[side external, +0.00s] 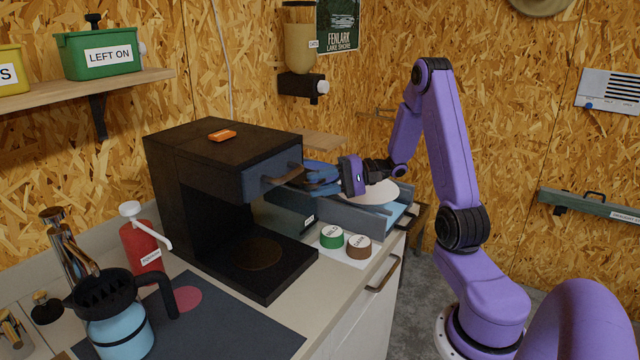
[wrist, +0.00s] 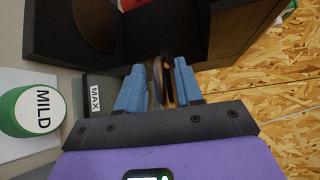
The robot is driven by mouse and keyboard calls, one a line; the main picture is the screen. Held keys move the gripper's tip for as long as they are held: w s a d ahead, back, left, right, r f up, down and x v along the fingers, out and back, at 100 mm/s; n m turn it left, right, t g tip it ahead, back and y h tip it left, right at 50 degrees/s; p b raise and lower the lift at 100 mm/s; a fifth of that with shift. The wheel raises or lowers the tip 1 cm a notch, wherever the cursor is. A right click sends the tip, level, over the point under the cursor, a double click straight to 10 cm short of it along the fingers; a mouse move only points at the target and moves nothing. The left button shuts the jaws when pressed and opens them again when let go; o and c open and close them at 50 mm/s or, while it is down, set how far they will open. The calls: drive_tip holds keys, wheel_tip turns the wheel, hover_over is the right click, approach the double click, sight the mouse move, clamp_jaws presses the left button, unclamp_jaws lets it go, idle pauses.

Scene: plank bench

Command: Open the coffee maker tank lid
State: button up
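The black coffee maker (side external: 215,200) stands on the counter, with an orange piece (side external: 222,135) on its top. Beside it is a dark grey-green tank (side external: 285,215) with a MAX label, which also shows in the wrist view (wrist: 95,97). A shiny brownish curved bar (side external: 272,179) sticks out at the coffee maker's upper part. My gripper (side external: 306,176) is at this bar. In the wrist view its two blue fingers (wrist: 159,88) are apart, with the curved bar (wrist: 158,75) between them. I cannot tell whether they touch it. The tank's lid is not clearly visible.
A green MILD canister (side external: 331,237) and a brown canister (side external: 358,247) stand below my gripper. A grey tray (side external: 345,212) lies behind them. A blue carafe (side external: 120,325) and a red bottle (side external: 141,240) stand at the left. The dark mat (side external: 235,325) is mostly bare.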

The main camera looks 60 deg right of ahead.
clamp_jaws()
